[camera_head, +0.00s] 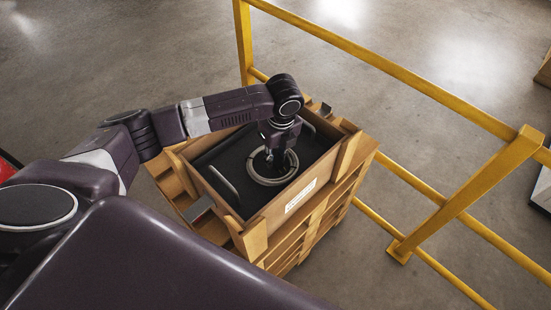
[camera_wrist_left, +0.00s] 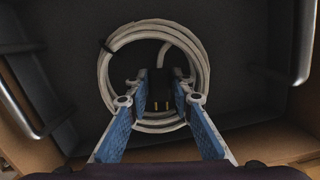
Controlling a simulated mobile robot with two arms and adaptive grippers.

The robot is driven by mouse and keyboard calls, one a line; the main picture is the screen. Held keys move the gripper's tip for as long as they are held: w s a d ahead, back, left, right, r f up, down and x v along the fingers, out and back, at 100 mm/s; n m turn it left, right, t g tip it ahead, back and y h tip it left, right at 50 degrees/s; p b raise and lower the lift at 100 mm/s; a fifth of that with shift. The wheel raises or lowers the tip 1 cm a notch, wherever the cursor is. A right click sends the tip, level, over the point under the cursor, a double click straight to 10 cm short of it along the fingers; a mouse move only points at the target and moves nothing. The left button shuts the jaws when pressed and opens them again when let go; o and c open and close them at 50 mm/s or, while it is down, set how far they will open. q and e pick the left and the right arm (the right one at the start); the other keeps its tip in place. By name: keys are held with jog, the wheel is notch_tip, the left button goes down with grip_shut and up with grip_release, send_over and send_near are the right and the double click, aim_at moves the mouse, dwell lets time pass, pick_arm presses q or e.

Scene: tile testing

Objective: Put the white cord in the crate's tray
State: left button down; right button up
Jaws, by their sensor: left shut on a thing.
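The white cord (camera_head: 288,172) is a coiled ring inside the black tray (camera_head: 233,152) of the wooden crate (camera_head: 256,240). The coil also shows in the left wrist view (camera_wrist_left: 196,62), with a dark tie at its upper left. My left gripper (camera_head: 272,160) reaches down into the tray at the coil. In the left wrist view its blue-padded fingers (camera_wrist_left: 158,105) extend over the near part of the coil and are shut on the cord. The fingertips hide part of the coil. Whether the coil touches the tray floor is hard to tell. My right gripper is not in view.
The tray has a metal handle (camera_head: 224,179) at its left side and another at its right. Wooden crate walls surround the tray. A yellow railing (camera_head: 465,195) stands behind and to the right of the crate. Open concrete floor lies around.

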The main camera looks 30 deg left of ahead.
aim_at(279, 163)
pick_arm(q)
jog(key=shift+f, duration=0.8)
jog(key=shift+f, duration=0.15)
jog(key=c, duration=1.7)
grip_release()
jog(key=r, duration=0.4)
jog(key=d+r, duration=0.1)
jog(key=r, duration=0.3)
jog(key=r+b, duration=0.1)
jog(key=r, duration=0.3)
jog(key=shift+s+d+r, duration=0.15)
jog(key=shift+s, duration=0.2)
